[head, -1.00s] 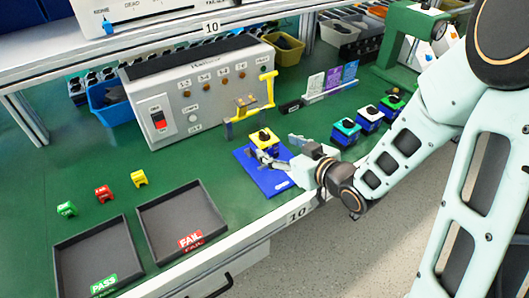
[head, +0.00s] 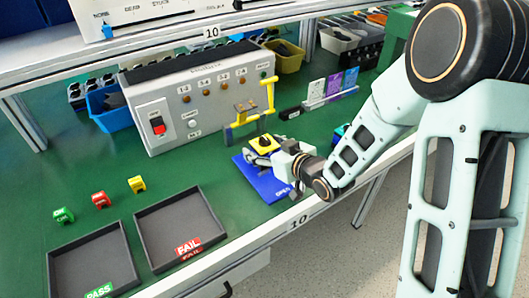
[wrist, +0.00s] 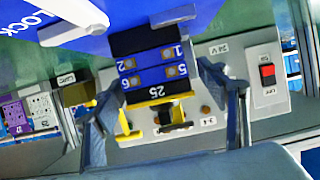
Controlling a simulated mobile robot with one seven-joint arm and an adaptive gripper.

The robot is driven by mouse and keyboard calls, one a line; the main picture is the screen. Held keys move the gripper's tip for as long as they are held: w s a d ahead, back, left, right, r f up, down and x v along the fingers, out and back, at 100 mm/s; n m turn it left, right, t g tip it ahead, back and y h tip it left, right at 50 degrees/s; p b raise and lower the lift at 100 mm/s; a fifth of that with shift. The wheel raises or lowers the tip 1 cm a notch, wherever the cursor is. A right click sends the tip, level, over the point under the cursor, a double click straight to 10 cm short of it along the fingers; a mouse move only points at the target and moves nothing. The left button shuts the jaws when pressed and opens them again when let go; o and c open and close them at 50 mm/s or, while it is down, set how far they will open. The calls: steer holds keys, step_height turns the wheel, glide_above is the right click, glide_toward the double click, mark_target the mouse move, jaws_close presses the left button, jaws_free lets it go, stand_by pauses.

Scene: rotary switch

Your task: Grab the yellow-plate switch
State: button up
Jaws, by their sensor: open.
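The yellow-plate switch (head: 264,143) stands at the back of the blue mat (head: 268,187), its yellow plate and black knob facing up. In the wrist view its blue and black terminal body (wrist: 150,72), marked 25, fills the upper middle, with the yellow plate edge below it. My gripper (head: 264,157) is at the front side of the switch, low over the mat. In the wrist view my open gripper (wrist: 160,100) has one finger on each side of the switch, with gaps visible. The far faces of the switch are hidden.
The grey test box (head: 200,100) with a yellow clamp frame (head: 268,97) stands close behind the switch. PASS (head: 95,265) and FAIL (head: 182,228) trays lie to the left.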

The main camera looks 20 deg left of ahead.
mark_target(266, 137)
steer(key=shift+c, duration=0.6)
steer(key=c, duration=1.3)
steer(key=shift+r, duration=0.1)
steer(key=shift+r, duration=0.4)
steer(key=r+p, duration=0.3)
steer(key=shift+d+r, duration=0.25)
steer(key=s+d+r+p, duration=0.5)
steer(key=d+r+p, duration=0.2)
steer(key=d+p, duration=0.1)
steer(key=shift+r+p, duration=0.3)
steer(key=shift+p, duration=0.6)
